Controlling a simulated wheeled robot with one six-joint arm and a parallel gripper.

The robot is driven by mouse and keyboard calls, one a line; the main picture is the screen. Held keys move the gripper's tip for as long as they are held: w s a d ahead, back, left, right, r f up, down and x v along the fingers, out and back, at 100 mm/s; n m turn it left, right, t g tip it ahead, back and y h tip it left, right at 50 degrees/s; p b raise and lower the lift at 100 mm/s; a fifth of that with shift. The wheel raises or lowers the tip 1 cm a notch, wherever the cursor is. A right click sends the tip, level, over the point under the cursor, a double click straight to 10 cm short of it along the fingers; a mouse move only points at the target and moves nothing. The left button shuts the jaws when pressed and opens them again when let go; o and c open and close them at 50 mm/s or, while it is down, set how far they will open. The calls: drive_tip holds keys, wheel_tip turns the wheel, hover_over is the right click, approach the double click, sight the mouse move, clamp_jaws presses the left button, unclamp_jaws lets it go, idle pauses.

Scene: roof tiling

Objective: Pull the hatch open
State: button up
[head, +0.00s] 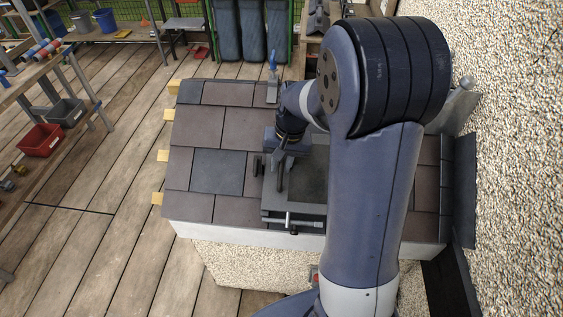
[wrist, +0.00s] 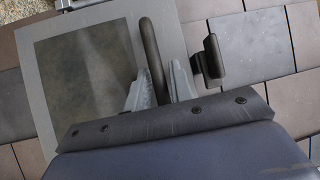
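The roof hatch has a grey frame (wrist: 163,32) around a dark pane (wrist: 85,65), seen at the left of the wrist view. In the head view the hatch (head: 309,170) is partly hidden behind my arm. A dark bar handle (wrist: 151,45) stands along the hatch's right side in the wrist view. My gripper (wrist: 160,85) has one pale finger on each side of this handle and appears shut on it; the exact contact is hard to see. A dark latch-like piece (wrist: 211,60) sits just right of the handle. The hatch looks flat in its frame.
Slate tiles (head: 219,171) cover the roof around the hatch. A metal bar (head: 291,222) lies at the hatch's lower edge. A blue-handled tool (head: 272,75) is at the roof's top edge. A pebbled wall (head: 519,160) stands close on the right. Open decking (head: 100,180) lies left.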

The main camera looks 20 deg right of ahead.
clamp_jaws()
drive_tip(key=shift+r, duration=0.15)
idle(0.4)
